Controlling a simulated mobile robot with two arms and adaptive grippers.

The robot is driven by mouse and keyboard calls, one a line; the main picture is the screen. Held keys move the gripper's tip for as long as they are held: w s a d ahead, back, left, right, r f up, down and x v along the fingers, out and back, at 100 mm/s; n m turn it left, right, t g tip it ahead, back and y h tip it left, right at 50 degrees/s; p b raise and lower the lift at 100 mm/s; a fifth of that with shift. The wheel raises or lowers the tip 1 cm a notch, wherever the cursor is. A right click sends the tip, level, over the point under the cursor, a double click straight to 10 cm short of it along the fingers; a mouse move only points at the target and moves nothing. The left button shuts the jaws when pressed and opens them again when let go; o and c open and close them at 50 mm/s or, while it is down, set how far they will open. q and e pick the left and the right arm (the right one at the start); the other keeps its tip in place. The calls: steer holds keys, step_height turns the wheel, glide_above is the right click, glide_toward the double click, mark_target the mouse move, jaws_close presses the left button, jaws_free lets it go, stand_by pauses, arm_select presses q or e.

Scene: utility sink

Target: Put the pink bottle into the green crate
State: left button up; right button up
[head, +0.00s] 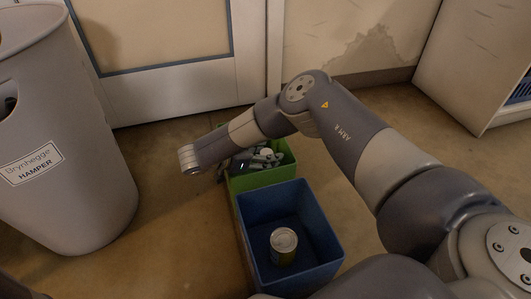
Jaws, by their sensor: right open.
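The green crate (262,178) stands on the floor in the middle of the view, behind a blue crate. My right arm reaches in from the right and bends down over it. My right gripper (266,157) is open, with its fingers over the green crate's opening. The gripper and wrist cover much of the crate's inside, so I cannot tell what lies in it. I see no pink bottle in this view. My left gripper is not in view.
The blue crate (326,232) touches or nearly touches the green one and holds an upright can (284,245). A grey hamper (75,190) stands at the left. A door (170,95) is behind, and a white cabinet (470,65) is at the back right. Floor is clear between hamper and crates.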

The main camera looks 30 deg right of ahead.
steer(key=p+v, duration=0.6)
steer(key=v, duration=0.5)
steer(key=shift+a+r+p, duration=0.2)
steer(key=shift+a+p, duration=0.15)
steer(key=shift+p, duration=0.05)
steer(key=shift+s, duration=0.1)
